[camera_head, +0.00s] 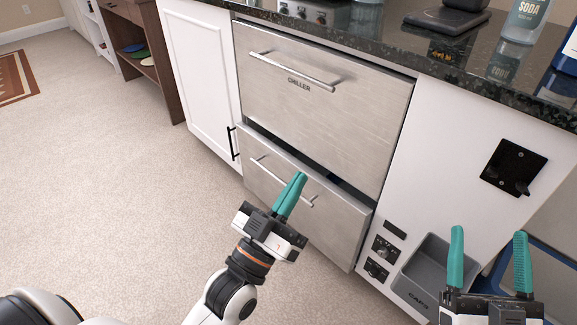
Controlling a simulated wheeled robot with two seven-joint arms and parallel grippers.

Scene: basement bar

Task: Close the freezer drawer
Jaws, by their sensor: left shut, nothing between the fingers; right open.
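The lower steel drawer (339,230) stands a little out from the cabinet, with a dark gap along its top edge. No label shows on its visible front. Its bar handle (266,169) is partly hidden behind my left gripper (298,177). That gripper is shut and empty, with its teal fingers pointing up in front of the drawer front. I cannot tell whether it touches the drawer. The upper steel drawer (340,120), marked CHILLER, looks closed. My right gripper (488,234) is open and empty at the lower right, to the right of the drawers.
A grey caps bin (427,268) sticks out on the white panel right of the drawers, near my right gripper. A black opener (514,167) is mounted above it. The dark countertop (400,52) overhangs the drawers.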

